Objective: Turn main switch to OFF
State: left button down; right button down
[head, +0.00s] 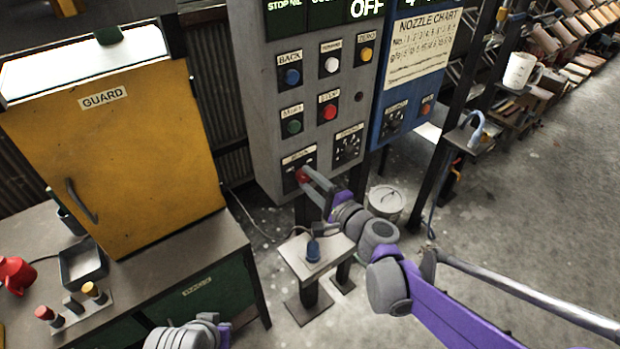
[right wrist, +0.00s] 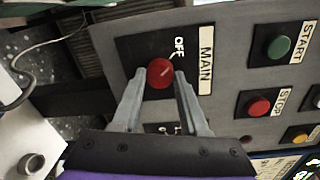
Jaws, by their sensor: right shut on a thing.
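The main switch is a red round knob (head: 301,176) on a black plate at the bottom left of the grey control panel. In the right wrist view the knob (right wrist: 160,73) sits beside the MAIN label (right wrist: 205,67), with OFF printed above it. Its short pale mark slants up and right, roughly towards OFF. My right gripper (head: 306,179) is at the panel. Its two fingers are closed on the knob, one on each side. Marking below the knob is partly hidden by the fingers. Grey joints of my left arm show at the bottom edge; its gripper does not show.
Above the switch are START (head: 291,126) and STOP (head: 329,111) buttons. The panel display reads OFF at the top. A yellow GUARD cabinet (head: 140,150) stands on the left bench. A small stand with a blue-topped item (head: 313,250) is below the panel. Floor at right is open.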

jog(key=shift+n, duration=0.4)
jog(key=shift+c, duration=2.2)
grip_release()
jog(key=v, duration=1)
jog(key=shift+s+d, duration=0.2)
jog(key=shift+s, duration=0.15)
